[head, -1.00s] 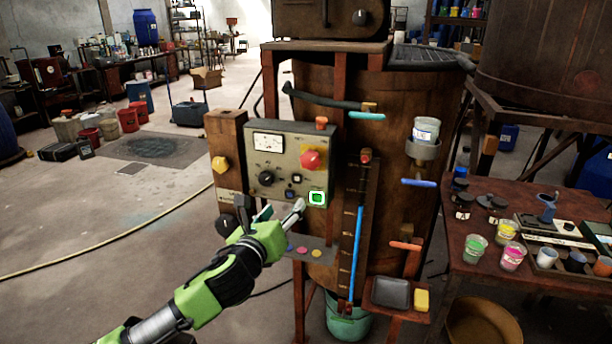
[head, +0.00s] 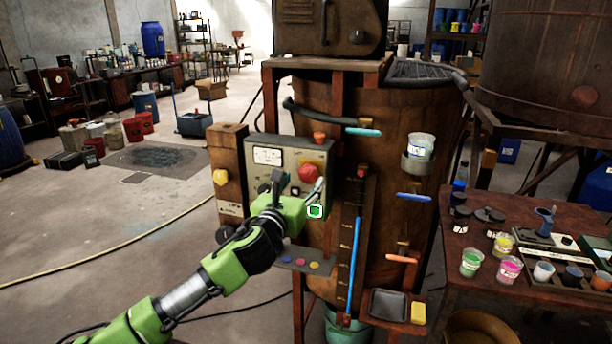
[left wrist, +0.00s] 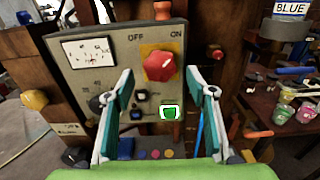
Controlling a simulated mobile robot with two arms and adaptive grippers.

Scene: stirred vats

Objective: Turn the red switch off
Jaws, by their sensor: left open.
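The red switch (head: 309,173) is a red knob on a yellow plate, on the grey control panel (head: 264,180) of the rust-brown vat. In the left wrist view the red switch (left wrist: 159,66) sits below the words OFF and ON; I cannot tell for sure which way it points. My left gripper (head: 299,182) is open and empty, just in front of the panel and slightly below the knob. In the left wrist view its two fingers stand on either side of the knob, apart from it. My right gripper is out of view.
The panel also holds a gauge (left wrist: 88,52), a black dial (left wrist: 100,102) and a lit green button (left wrist: 170,113). An orange knob (head: 320,138) sits on top of it. A yellow knob (head: 220,177) is on the post at left. A table with paint cups (head: 510,268) stands at right.

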